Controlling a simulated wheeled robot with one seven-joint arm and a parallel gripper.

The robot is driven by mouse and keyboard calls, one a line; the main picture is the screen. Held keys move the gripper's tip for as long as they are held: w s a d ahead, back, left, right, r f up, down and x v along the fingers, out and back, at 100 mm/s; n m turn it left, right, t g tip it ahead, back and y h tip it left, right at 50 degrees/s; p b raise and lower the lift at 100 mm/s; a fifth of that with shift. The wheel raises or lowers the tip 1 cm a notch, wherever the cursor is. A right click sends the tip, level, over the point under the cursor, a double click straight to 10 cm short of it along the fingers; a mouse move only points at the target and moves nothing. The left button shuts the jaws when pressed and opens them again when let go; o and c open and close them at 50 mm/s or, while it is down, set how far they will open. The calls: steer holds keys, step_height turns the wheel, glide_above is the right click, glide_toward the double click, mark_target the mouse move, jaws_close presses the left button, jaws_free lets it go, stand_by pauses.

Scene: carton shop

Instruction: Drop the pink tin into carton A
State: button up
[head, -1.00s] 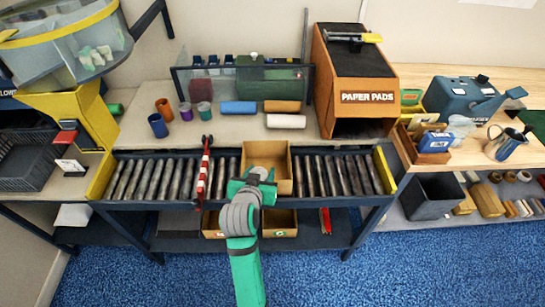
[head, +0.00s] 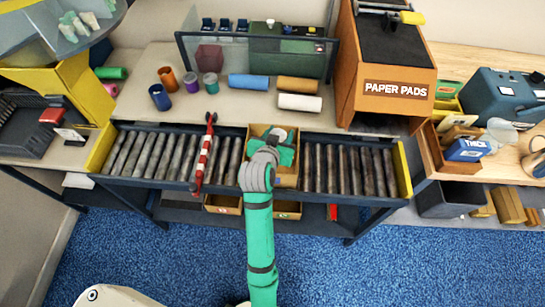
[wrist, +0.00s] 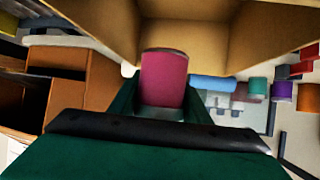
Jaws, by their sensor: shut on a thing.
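The pink tin (wrist: 165,76) is between the fingers of my gripper (wrist: 162,102) in the wrist view, and the fingers are shut on it. In the head view my gripper (head: 276,150) is over an open tan carton (head: 253,133) on the roller conveyor and hides much of its inside. The tin cannot be made out in the head view. The carton's walls (wrist: 250,42) fill the top of the wrist view, close beyond the tin. I see no letter on this carton, so I cannot tell from a mark that it is carton A.
A red-and-white striped bar (head: 203,155) crosses the conveyor (head: 345,168) left of the carton. Several coloured cylinders stand or lie on the bench behind, with an orange paper pads box (head: 390,80) to the right. More cartons (head: 222,205) sit on the shelf below.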

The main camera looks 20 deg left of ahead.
steer(key=shift+f, duration=1.35)
steer(key=o, duration=1.2)
steer(key=shift+s, duration=0.15)
steer(key=v, duration=1)
steer(key=shift+s, duration=0.3)
steer(key=shift+r, duration=0.15)
